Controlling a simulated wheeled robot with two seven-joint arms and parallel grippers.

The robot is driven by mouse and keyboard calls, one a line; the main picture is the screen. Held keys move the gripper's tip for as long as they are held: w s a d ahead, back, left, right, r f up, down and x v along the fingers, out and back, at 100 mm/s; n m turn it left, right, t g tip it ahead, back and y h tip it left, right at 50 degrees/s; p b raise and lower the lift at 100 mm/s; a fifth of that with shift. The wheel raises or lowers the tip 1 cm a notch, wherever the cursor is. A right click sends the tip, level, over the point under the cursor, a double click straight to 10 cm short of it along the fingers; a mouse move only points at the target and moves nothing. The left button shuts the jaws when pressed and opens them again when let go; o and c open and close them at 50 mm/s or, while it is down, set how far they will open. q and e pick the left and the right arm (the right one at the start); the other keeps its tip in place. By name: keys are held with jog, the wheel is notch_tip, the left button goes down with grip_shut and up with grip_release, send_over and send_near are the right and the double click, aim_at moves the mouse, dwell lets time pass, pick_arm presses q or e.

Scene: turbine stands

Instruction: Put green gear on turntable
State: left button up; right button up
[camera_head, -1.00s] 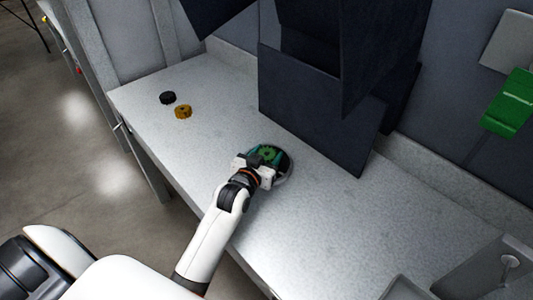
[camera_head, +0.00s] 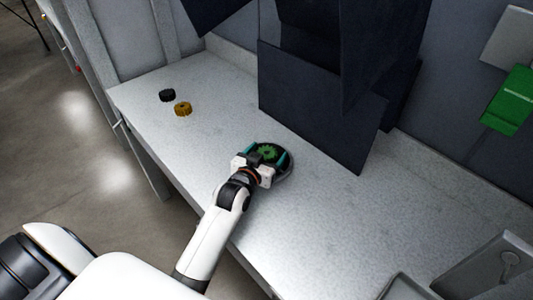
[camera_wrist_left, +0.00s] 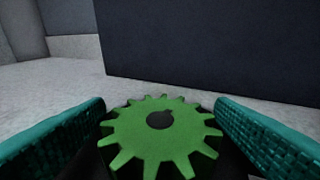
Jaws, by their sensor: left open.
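The green gear (camera_head: 266,152) lies flat on the dark round turntable (camera_head: 284,170) on the grey bench. My left gripper (camera_head: 267,153) is open, with its teal fingers on either side of the gear. In the left wrist view the green gear (camera_wrist_left: 160,134) sits between the two spread fingers, with a visible gap on each side. The turntable is partly hidden by the gear and my gripper. My right gripper is not in view.
A black gear (camera_head: 167,95) and a yellow-brown gear (camera_head: 183,109) lie on the bench (camera_head: 215,85) at the left. A dark panel structure (camera_head: 310,100) stands just behind the turntable.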

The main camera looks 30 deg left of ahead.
pick_arm(q)
jog(key=shift+o, duration=0.7)
jog(key=shift+s+r+p, duration=0.3)
jog(key=shift+s+p, duration=0.5)
jog(key=shift+s, duration=0.1)
jog(key=shift+s+d+r+p, duration=0.1)
jog(key=shift+s+r+p, duration=0.15)
jog(key=shift+s+p, duration=0.8)
jog(key=shift+s+d+r+p, duration=0.15)
jog(key=shift+s+p, duration=0.35)
jog(key=shift+s, duration=1)
